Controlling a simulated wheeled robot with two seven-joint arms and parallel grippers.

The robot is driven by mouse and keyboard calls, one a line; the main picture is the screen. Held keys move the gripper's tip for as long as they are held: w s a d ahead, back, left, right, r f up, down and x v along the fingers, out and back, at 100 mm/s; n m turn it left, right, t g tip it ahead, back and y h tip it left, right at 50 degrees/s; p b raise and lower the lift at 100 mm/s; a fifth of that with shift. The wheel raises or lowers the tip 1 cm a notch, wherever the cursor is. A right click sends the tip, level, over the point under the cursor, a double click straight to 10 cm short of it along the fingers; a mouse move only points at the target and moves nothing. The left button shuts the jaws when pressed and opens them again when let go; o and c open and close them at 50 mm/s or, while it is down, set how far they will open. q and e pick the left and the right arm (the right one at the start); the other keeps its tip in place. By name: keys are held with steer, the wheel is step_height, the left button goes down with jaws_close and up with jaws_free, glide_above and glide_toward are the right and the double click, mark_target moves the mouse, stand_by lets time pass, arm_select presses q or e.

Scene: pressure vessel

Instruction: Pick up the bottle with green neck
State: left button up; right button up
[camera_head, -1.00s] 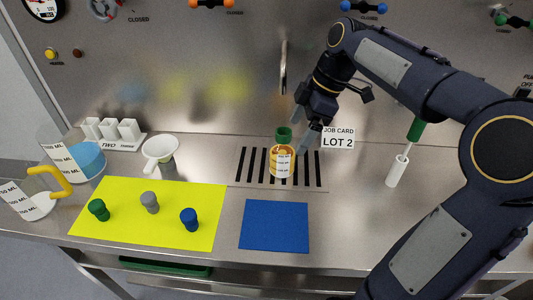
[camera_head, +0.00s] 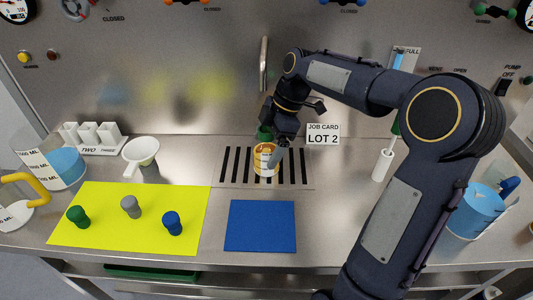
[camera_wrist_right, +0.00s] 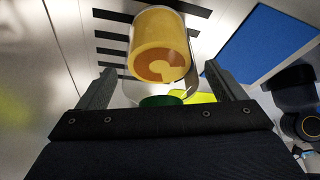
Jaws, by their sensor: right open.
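The bottle with green neck (camera_head: 265,161) stands upright on the black-striped grate. It has a yellow-orange body with a white label, and its green neck is partly behind my right gripper. My right gripper (camera_head: 270,147) is at the bottle's upper part, reaching in from the right and behind. In the right wrist view the bottle's yellow body (camera_wrist_right: 160,42) and green neck (camera_wrist_right: 160,100) lie between the two spread fingers (camera_wrist_right: 160,70). The fingers stand apart from each other, with gaps visible beside the body. My left gripper is not in view.
A yellow mat (camera_head: 105,232) with green, grey and blue stoppers lies at the left. A blue mat (camera_head: 261,226) lies in front of the grate. A white funnel (camera_head: 141,151), a job card (camera_head: 323,134) and a white-and-green brush (camera_head: 383,163) stand nearby. Jugs stand at both sides.

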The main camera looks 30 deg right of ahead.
steer(key=c, duration=1.1)
steer(key=shift+r, duration=0.3)
